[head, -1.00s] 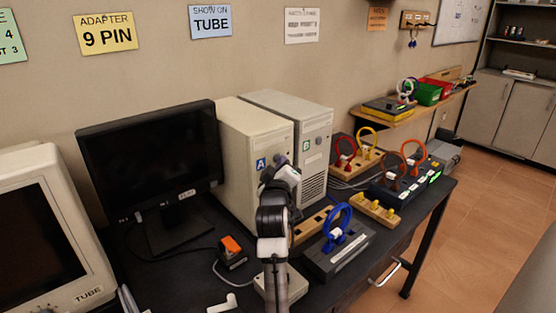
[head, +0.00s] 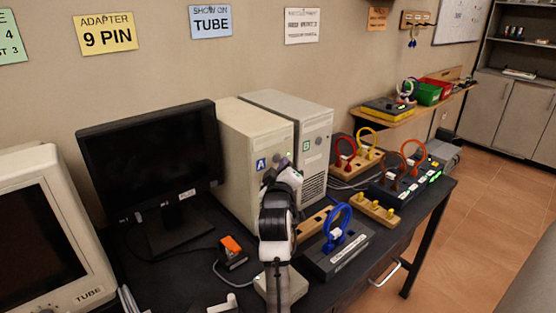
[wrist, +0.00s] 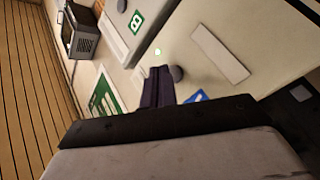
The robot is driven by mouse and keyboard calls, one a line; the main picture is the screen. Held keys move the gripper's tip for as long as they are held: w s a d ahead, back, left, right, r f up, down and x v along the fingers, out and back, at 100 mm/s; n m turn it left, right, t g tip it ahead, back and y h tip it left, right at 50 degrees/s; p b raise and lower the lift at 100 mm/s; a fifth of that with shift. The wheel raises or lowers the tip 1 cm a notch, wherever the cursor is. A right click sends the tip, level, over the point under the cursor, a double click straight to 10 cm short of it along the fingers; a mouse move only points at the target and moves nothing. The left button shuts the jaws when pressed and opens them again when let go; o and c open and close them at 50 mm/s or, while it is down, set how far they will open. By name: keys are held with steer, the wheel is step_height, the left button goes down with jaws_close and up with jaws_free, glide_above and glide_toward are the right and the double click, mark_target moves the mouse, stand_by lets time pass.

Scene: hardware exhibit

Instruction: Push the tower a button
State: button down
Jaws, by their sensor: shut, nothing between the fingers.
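Tower A (head: 240,150) is the beige computer case with the blue A label (head: 261,164), standing left of tower B (head: 312,125). My gripper (wrist: 158,72) is shut and empty in front of tower A's front panel. In the wrist view, a round grey button (wrist: 176,73) sits just beside the fingertips, with the blue label (wrist: 196,96) near it. A small green light (wrist: 158,51) glows on the panel near the fingertips. I cannot tell whether the fingers touch the panel. In the head view my wrist hides part of tower A's lower front.
A black monitor (head: 150,160) stands left of tower A, and a tube monitor (head: 45,230) at far left. A grey box with a blue cable loop (head: 338,225) is right of my arm. An orange-topped item (head: 231,245) lies on the dark desk (head: 190,275).

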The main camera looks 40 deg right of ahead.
steer(key=shift+s, duration=0.1)
steer(key=s, duration=0.6)
steer(key=shift+d, duration=0.25)
